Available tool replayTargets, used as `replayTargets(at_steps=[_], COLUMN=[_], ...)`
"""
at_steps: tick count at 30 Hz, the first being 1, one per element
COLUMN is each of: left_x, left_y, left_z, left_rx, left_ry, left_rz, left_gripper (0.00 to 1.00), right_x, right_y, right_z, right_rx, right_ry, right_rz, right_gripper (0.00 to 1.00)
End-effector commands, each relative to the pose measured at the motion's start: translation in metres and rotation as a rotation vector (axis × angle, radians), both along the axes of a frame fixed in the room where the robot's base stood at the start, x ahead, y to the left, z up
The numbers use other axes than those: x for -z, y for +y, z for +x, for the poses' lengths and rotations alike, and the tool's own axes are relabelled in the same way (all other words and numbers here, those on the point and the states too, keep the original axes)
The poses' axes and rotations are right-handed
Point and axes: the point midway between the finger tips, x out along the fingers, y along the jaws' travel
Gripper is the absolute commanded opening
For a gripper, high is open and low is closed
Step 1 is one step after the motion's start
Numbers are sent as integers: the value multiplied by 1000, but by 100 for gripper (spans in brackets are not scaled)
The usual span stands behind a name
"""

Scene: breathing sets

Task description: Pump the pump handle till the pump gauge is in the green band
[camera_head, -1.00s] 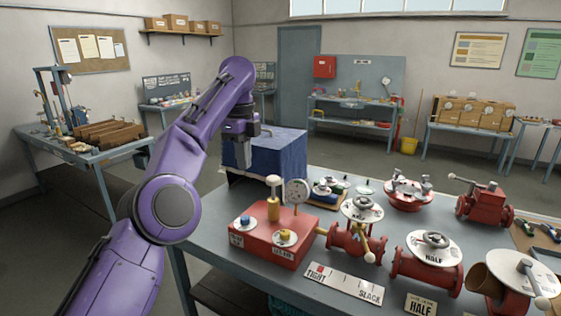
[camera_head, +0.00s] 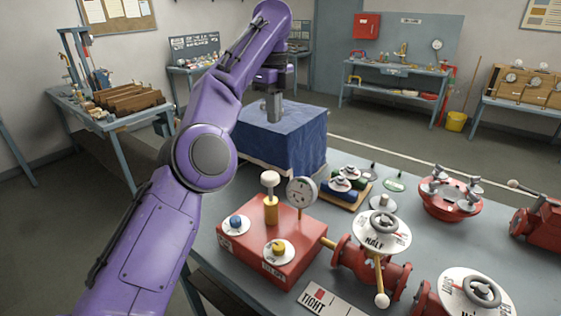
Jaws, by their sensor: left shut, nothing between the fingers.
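The red pump box (camera_head: 270,245) stands on the grey workbench in the head view. Its pump handle (camera_head: 270,182) has a pale round knob on a yellow post and stands upright. The round pump gauge (camera_head: 301,192) is just right of the handle; its needle and green band are too small to read. My left gripper (camera_head: 273,112) is shut and empty, pointing down in front of or above the blue-covered box, higher in the picture than the handle and apart from it. My right gripper is not in view.
A blue-covered box (camera_head: 283,140) stands behind the pump. Blue (camera_head: 236,222) and yellow (camera_head: 278,248) knobs sit on the pump's top. Red valves (camera_head: 372,262) with white dials stand to the right, near a TIGHT label plate (camera_head: 325,300). Small fittings (camera_head: 345,184) lie behind.

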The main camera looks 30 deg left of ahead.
Motion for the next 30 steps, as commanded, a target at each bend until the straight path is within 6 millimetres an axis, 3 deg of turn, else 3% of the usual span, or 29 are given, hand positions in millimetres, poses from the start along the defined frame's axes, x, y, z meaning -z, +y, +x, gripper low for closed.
replayTargets(at_steps=[5,15,24,30], left_x=[5,37,103,136], left_y=[-1,-3,-2,-3], left_z=[2,4,3,3], left_rx=[-1,1,1,0], left_ry=[5,15,15,13], left_rz=[-1,-2,-2,-2], left_gripper=[0,0,0,0], right_x=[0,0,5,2], right_y=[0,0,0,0], right_z=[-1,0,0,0], right_rx=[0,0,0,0], right_ry=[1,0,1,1], right_rz=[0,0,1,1], right_gripper=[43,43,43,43])
